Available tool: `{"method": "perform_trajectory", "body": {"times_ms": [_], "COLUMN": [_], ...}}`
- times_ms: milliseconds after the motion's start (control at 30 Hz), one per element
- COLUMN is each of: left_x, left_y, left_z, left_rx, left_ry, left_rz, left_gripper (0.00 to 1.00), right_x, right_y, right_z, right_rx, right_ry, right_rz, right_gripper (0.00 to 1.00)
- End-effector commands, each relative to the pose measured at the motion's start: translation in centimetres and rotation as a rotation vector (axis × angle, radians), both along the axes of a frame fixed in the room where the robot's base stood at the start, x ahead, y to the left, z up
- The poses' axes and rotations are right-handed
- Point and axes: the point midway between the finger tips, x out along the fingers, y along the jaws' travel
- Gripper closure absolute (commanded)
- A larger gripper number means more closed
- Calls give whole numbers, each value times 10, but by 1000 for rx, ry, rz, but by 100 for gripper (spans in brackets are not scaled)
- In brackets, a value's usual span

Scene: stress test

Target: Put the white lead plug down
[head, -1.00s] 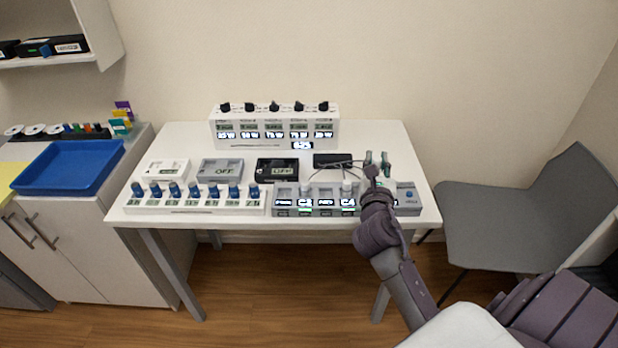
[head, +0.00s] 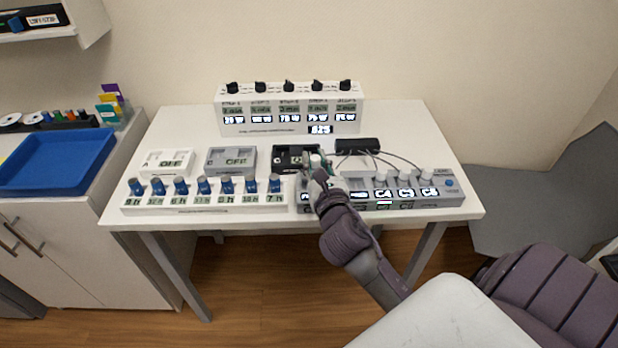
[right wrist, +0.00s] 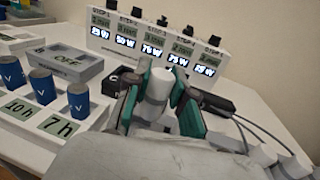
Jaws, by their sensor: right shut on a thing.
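My right gripper (head: 318,168) is shut on a white lead plug (right wrist: 158,86); in the right wrist view the plug stands roughly upright between the two green-edged fingers (right wrist: 160,105). In the head view the plug's pale top (head: 316,160) shows at the fingertips, over the left end of the grey strip (head: 455,200) and in front of the black box (head: 284,153). The gripper hides the plug's lower end, so I cannot tell whether it touches the strip. Other white plugs (head: 404,175) stand in the strip further right. My left gripper is not in view.
A black hub (head: 357,146) with thin leads lies behind the strip. A white panel with knobs (head: 290,112) is at the back.

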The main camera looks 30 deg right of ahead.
Motion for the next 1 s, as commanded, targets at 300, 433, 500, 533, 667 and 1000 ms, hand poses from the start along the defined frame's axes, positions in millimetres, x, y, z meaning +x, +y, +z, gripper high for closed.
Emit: {"method": "perform_trajectory", "body": {"times_ms": [300, 433, 500, 533, 667, 1000], "left_x": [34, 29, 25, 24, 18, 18], "left_y": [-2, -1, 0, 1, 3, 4], "left_z": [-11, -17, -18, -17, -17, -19], "left_rx": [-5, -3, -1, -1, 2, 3], "left_ry": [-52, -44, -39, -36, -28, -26], "left_rz": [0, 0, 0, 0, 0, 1], "left_gripper": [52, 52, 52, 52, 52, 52], "right_x": [10, 11, 10, 10, 10, 10], "right_y": [8, 8, 8, 8, 8, 8], "right_z": [-33, -47, -49, -49, -48, -51], "right_rx": [3, 2, 0, -1, -1, -1], "right_ry": [4, 2, 1, 1, 1, 1], "right_rz": [-1, 0, 0, 0, 0, 0], "right_gripper": [100, 100, 100, 100, 100, 53]}}
